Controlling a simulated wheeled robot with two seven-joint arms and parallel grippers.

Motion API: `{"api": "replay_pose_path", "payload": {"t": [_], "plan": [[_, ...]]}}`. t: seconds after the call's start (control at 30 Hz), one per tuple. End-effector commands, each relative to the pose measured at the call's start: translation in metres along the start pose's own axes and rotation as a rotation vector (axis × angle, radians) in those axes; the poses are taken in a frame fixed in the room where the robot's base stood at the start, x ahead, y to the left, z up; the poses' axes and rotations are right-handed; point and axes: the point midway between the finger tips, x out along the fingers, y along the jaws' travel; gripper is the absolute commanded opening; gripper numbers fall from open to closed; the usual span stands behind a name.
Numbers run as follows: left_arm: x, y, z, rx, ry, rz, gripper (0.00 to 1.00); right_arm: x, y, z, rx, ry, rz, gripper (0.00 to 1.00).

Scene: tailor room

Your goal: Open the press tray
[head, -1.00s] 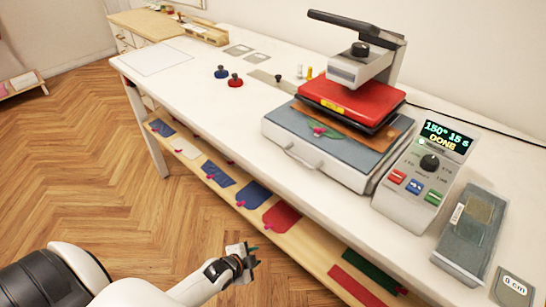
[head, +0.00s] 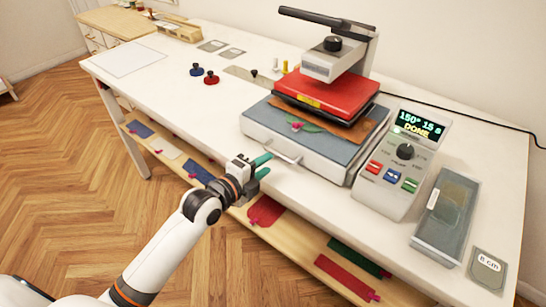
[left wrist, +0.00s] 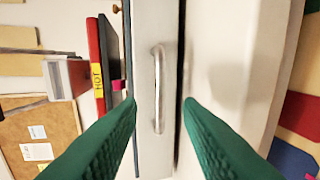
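The heat press stands on the white table with its red upper plate (head: 325,92) over a grey tray (head: 262,117). Brown and green pieces lie on the tray under the plate. The tray's silver bar handle (head: 282,152) is on its front side, facing my left gripper. My left gripper (head: 262,166) has green fingers and is open, just short of the handle. In the left wrist view the handle (left wrist: 158,88) lies between the two spread fingers, ahead of the tips. Contact is not seen. My right gripper is not in view.
A control box (head: 404,160) reading "150° 15 s DONE" stands right of the press. A clear-lidded case (head: 446,215) is farther right. A shelf with coloured cloth pieces (head: 265,211) runs below the table. Blue and red knobs stand left on the table.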

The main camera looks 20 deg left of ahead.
Motion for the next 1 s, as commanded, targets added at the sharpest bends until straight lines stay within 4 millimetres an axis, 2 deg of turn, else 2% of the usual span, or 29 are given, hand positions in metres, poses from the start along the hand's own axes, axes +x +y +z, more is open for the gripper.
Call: {"api": "replay_pose_path", "payload": {"t": [0.1,0.3,0.63,0.67,0.8,0.87,1.0], "plan": [[0.022,0.002,0.000,-0.001,0.000,0.001,0.33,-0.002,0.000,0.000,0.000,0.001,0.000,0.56],[0.041,0.000,0.000,-0.001,0.000,0.000,0.33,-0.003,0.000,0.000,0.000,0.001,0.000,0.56],[0.045,-0.001,0.000,0.000,0.000,-0.001,0.33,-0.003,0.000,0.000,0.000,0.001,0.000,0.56],[0.045,-0.001,0.000,0.000,0.000,-0.001,0.31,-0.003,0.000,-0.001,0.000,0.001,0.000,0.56],[0.045,-0.001,0.000,0.000,0.000,-0.001,0.08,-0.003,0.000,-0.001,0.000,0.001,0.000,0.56],[0.045,-0.001,0.000,0.000,0.000,-0.001,0.00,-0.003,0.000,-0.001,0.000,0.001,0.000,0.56],[0.045,-0.001,0.000,0.000,0.000,-0.001,0.00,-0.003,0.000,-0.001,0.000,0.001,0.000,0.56]]}}
